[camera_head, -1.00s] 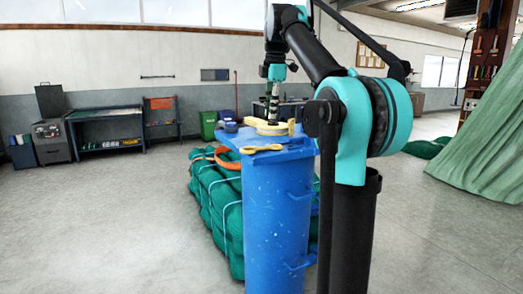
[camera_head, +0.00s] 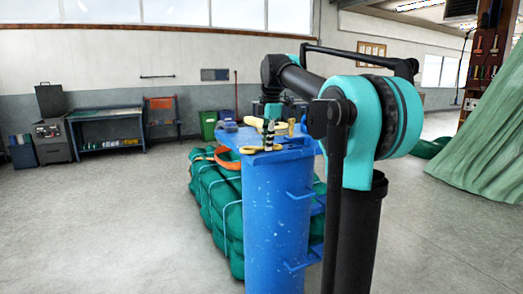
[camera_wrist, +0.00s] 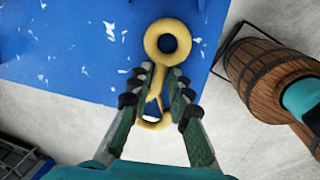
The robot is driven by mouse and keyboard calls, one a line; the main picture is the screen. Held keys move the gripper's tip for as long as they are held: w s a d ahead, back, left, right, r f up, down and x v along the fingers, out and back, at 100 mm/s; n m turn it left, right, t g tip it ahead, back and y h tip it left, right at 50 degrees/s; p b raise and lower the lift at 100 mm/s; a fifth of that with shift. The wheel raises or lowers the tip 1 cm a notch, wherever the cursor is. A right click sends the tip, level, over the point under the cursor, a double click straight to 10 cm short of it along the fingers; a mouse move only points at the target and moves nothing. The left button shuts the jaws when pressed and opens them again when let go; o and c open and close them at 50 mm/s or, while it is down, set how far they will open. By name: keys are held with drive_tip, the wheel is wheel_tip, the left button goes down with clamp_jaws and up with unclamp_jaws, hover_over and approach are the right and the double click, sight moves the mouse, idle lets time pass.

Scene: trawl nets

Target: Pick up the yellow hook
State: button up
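The yellow hook (camera_wrist: 167,40) lies on the blue top, near its edge. In the wrist view its round eye is beyond my fingertips, and its shank and curved end run back between the fingers. In the head view the hook (camera_head: 250,149) is partly hidden by my gripper (camera_head: 268,137), which points down at it. In the wrist view my gripper (camera_wrist: 162,72) is open, with one finger on each side of the shank. I cannot tell whether either finger touches it.
The blue stand (camera_head: 277,215) has worn paint and side handles. Other yellow pieces (camera_head: 280,128) and an orange strap (camera_head: 226,160) lie nearby. Green wrapped net bundles (camera_head: 217,205) sit beside the stand. A wooden barrel (camera_wrist: 262,72) is on the floor past the edge.

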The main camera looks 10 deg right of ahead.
drive_tip(key=shift+c, duration=0.3)
clamp_jaws()
idle(0.4)
